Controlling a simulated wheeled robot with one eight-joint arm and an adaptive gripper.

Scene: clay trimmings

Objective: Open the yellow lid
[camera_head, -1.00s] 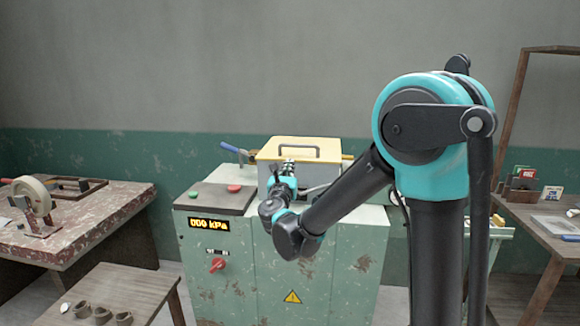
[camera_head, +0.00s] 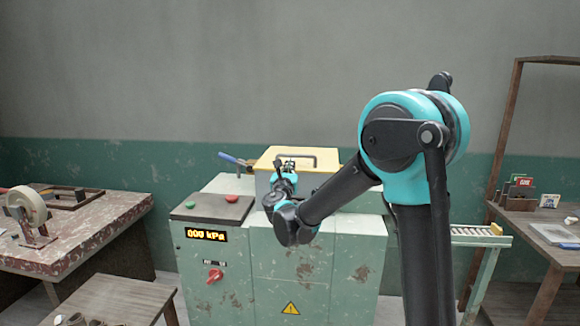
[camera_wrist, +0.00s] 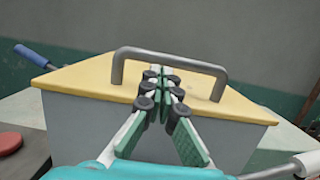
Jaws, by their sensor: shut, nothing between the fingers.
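The yellow lid (camera_head: 270,158) lies flat and closed on a grey box on top of the green machine. A dark grey bar handle (camera_head: 300,152) stands on it. In the wrist view the lid (camera_wrist: 90,79) spans the picture, with the handle (camera_wrist: 170,56) arching above it. My gripper (camera_head: 289,163) is at the near side of the lid. In the wrist view my gripper (camera_wrist: 163,76) is shut with its fingertips together and empty, pointing at the space beneath the handle's bar. Whether the tips touch the lid or handle cannot be told.
The green machine (camera_head: 260,255) has a red button (camera_head: 232,198), a green button (camera_head: 190,204), a pressure display (camera_head: 206,235) and a red knob (camera_head: 215,275). A blue-gripped lever (camera_head: 228,157) sticks out left of the lid. Tables stand on both sides.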

